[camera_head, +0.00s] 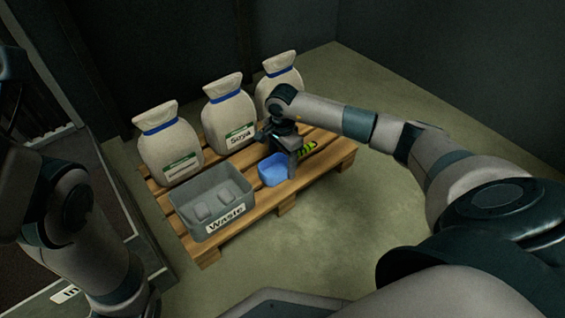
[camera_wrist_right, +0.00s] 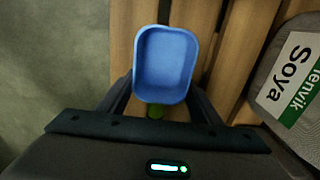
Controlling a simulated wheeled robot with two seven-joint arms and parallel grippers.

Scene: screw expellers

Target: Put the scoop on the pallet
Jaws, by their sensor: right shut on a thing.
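The scoop has a blue tray-like bowl (camera_head: 273,170) and a green handle. It is over the front right part of the wooden pallet (camera_head: 237,226); I cannot tell if it touches the boards. My right gripper (camera_head: 289,152) is shut on the scoop's handle, just behind the bowl. In the right wrist view the blue scoop (camera_wrist_right: 166,63) opens toward the camera, with a bit of green handle between the fingers (camera_wrist_right: 157,108). A green and black striped piece (camera_head: 307,147) shows beside the gripper, perhaps the handle's end. My left gripper is not in view.
Three sacks stand along the pallet's back: left (camera_head: 168,146), middle Soya (camera_head: 228,115) and right (camera_head: 279,72). The Soya sack also shows in the right wrist view (camera_wrist_right: 273,72). A grey Waste bin (camera_head: 207,228) stands at the front left. Bare boards lie right of the scoop.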

